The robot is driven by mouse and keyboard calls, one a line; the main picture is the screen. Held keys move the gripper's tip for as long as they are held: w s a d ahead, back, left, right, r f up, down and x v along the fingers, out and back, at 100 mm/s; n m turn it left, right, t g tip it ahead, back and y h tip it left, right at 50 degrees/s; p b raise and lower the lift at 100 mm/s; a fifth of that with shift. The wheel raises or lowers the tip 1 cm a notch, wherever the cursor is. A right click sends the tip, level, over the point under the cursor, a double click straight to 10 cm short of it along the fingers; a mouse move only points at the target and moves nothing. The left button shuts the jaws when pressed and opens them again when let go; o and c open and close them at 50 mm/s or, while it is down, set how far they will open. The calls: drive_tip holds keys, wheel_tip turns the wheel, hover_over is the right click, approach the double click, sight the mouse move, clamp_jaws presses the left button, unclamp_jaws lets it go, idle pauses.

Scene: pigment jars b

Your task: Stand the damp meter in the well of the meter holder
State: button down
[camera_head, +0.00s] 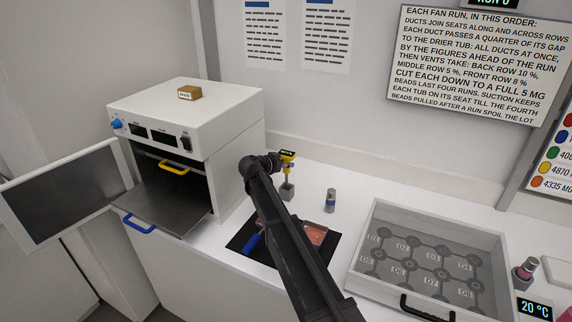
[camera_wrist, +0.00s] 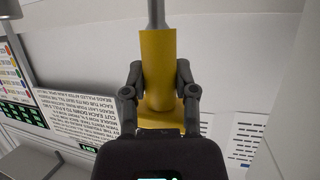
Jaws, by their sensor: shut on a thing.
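The damp meter (camera_head: 287,156) is yellow with a dark display at its top. In the head view it stands about upright above the grey meter holder (camera_head: 287,192), a small block on the white counter. The meter's thin grey probe points down at the holder; I cannot tell whether its tip is inside the well. In the wrist view the yellow body (camera_wrist: 158,62) sits between both fingers, with the grey rod running out of the top edge. My gripper (camera_wrist: 159,92) is shut on the yellow body. In the head view my arm hides part of the gripper.
A white oven (camera_head: 185,125) stands open at left, its shelf (camera_head: 165,195) pulled out. A grey jar (camera_head: 330,201) with a blue band stands right of the holder. A dark mat (camera_head: 240,243) lies in front, partly behind my arm. A large tray (camera_head: 360,262) with numbered seats is at right.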

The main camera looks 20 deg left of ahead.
drive_tip(key=shift+f+b, duration=3.15)
drive_tip(key=shift+f, duration=0.05)
idle(0.4)
drive_tip(key=shift+c, duration=1.6)
unclamp_jaws()
drive_tip(key=shift+s, duration=0.1)
